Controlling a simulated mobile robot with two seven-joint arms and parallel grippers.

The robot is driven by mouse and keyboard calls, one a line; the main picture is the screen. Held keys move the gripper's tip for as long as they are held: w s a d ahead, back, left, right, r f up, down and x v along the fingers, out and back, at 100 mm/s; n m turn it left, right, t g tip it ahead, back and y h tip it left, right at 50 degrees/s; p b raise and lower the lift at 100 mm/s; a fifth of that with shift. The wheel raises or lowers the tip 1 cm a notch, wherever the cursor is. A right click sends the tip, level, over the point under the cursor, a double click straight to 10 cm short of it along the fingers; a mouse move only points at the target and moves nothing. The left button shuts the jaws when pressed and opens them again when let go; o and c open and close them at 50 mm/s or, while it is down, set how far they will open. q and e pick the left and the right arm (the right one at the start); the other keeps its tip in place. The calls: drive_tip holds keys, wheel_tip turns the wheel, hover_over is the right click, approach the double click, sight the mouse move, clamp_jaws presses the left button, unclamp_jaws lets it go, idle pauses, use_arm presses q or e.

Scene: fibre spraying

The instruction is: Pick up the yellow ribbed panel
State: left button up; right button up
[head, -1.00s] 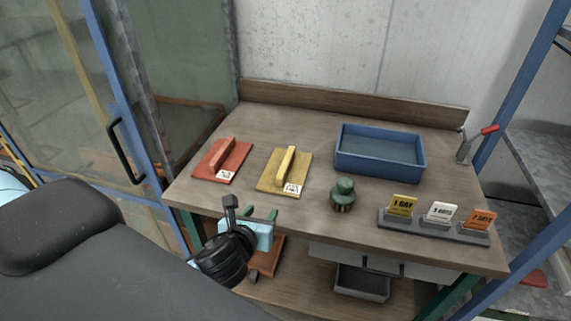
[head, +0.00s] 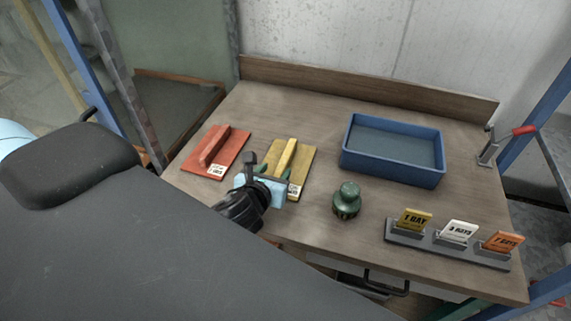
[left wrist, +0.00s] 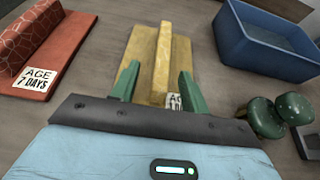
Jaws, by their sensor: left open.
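The yellow ribbed panel (head: 301,158) lies flat on the bench, with a raised bar along its middle and a white label at its near end. My left gripper (head: 267,174) is over its near left part and hides some of it. In the left wrist view the panel (left wrist: 145,49) is straight ahead, and the green fingers of my left gripper (left wrist: 157,88) are apart on either side of its near end. Nothing is between them but the view of the panel, and I cannot tell their height above it. My right gripper is not in view.
A red panel (head: 231,150) labelled 7 days lies just left. A blue tray (head: 391,176) stands to the right, with a green knobbed object (head: 347,201) before it. A grey holder (head: 444,244) with age cards sits at the front right. Bare bench lies behind the panels.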

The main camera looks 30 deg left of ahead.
sight(282, 162)
use_arm(q)
drive_tip(key=shift+d+x, duration=0.2)
drive_tip(key=shift+x, duration=2.35)
drive_tip(key=shift+w+a, duration=0.1)
drive_tip(key=shift+w, duration=0.35)
drive_tip(key=shift+c, duration=0.4)
clamp_jaws()
drive_tip(key=shift+r, duration=0.1)
